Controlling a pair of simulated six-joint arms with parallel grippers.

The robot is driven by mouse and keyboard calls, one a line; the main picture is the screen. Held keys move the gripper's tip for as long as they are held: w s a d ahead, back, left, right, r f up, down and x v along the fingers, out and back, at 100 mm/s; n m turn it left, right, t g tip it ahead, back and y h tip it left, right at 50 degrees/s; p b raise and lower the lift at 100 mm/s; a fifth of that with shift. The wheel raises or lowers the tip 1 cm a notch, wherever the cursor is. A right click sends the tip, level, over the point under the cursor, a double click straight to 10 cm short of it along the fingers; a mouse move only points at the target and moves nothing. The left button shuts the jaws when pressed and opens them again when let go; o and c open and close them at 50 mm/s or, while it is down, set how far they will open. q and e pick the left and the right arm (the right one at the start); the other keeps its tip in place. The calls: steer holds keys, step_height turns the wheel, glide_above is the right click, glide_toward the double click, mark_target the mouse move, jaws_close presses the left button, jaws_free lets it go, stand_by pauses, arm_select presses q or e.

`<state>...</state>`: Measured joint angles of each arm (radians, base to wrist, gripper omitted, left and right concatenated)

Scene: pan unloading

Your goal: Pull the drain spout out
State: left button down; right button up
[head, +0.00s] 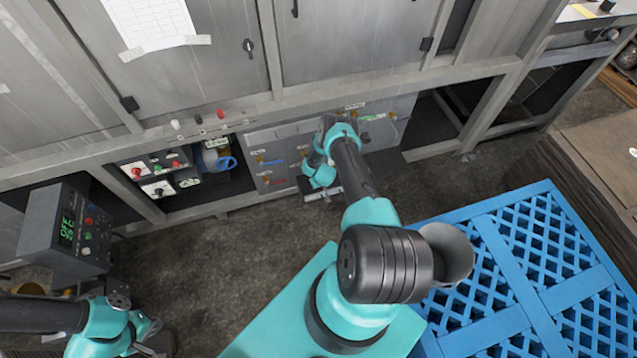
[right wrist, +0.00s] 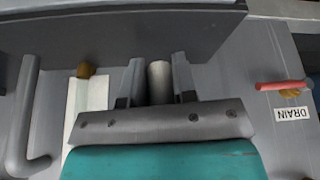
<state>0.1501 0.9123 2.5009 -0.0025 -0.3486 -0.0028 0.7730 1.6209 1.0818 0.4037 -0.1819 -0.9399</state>
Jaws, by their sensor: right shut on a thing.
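In the right wrist view, my right gripper (right wrist: 157,82) has its two dark fingers on either side of a pale grey cylinder, the drain spout (right wrist: 160,78).
A red-handled valve (right wrist: 280,86) sits above a DRAIN label (right wrist: 292,114) right of the spout. A grey bent handle (right wrist: 25,120) is at the left. A control box (head: 68,230) stands near my left arm. A blue lattice pallet (head: 480,335) lies at the right.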

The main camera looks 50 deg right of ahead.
jaws_close()
steer(key=shift+s+a+f, duration=0.1)
steer(key=shift+s+a, duration=0.3)
steer(key=shift+s, duration=0.25)
stand_by(0.8)
steer(key=shift+s+a+f, duration=0.1)
steer(key=shift+s+a, duration=0.25)
steer(key=shift+s, duration=0.3)
steer(key=shift+s+a+f, duration=0.1)
steer(key=shift+s+a, duration=0.3)
steer(key=shift+s, duration=0.3)
steer(key=shift+s+a, duration=0.35)
steer(key=shift+s, duration=0.3)
steer(key=shift+r, duration=0.1)
step_height(320, 180, up, 7)
stand_by(0.8)
